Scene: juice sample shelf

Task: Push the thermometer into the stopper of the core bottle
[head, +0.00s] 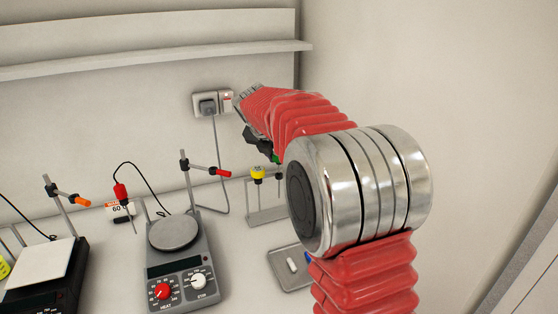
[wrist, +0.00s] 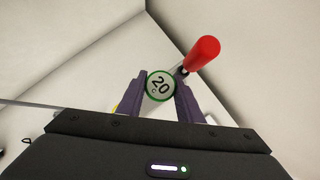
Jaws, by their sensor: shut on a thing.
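The thermometer (wrist: 160,86) has a round white dial marked 20 with a green rim. In the wrist view it lies between the two purple fingers of my gripper (wrist: 161,90), which is shut on it. Its stem is mostly hidden behind the dial. In the head view my gripper (head: 262,146) is partly hidden by my arm, above and beside a metal rack (head: 265,213). A bit of green (head: 276,158) shows beside the fingers. I cannot make out the core bottle or its stopper in either view.
A yellow-topped item (head: 258,173) stands at the rack. A hot plate (head: 180,270) with a red-tipped clamp stand (head: 186,175) is to the left. A grey tray (head: 290,280) lies in front. A red cylinder (wrist: 203,54) shows close beyond the dial in the wrist view.

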